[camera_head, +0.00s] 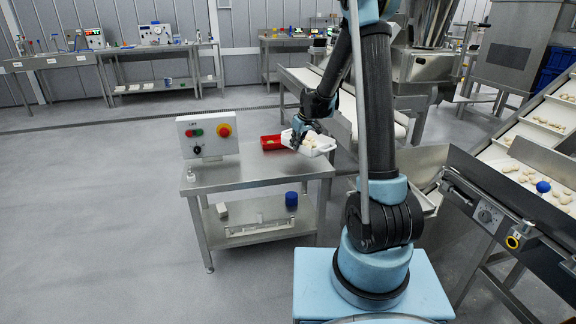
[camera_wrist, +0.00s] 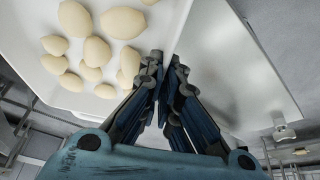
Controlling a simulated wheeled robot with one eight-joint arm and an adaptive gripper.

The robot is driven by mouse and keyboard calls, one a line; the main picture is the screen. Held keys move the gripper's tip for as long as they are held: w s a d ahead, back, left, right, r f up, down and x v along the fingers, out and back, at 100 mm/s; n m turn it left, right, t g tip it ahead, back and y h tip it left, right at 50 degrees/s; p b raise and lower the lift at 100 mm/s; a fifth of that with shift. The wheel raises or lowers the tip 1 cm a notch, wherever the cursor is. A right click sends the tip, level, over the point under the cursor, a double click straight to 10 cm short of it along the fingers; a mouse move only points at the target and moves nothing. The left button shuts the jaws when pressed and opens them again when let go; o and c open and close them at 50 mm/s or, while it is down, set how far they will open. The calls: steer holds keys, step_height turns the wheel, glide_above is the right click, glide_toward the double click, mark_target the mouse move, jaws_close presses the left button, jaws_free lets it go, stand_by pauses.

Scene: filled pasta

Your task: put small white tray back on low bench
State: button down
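The small white tray (camera_head: 318,150) holds several pale filled-pasta pieces and shows at the back right corner of the low steel bench (camera_head: 240,177). My gripper (camera_head: 300,131) reaches down to the tray's left side. In the wrist view the tray (camera_wrist: 25,45) fills the upper left, with its pasta inside. My fingertips (camera_wrist: 167,66) are drawn together on the tray's rim, one finger on each side of the wall. I cannot tell whether the tray's underside touches the bench top.
A red tray (camera_head: 271,143) sits just left of the white tray. The lower shelf bears a blue container (camera_head: 291,199). Conveyors with pasta (camera_head: 535,175) stand at the right. The bench's front top is clear.

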steer(key=s+a+r+n+y, duration=0.1)
steer(key=s+a+r+n, duration=0.15)
steer(key=a, duration=0.45)
glide_toward(276, 168)
steer(key=shift+n+g, duration=0.4)
steer(key=shift+n, duration=0.05)
steer(key=shift+w+x, duration=0.15)
steer(key=shift+x, duration=1.15)
steer(key=shift+w+x, duration=0.15)
steer(key=shift+x, duration=1.15)
steer(key=c, duration=1.8)
jaws_free()
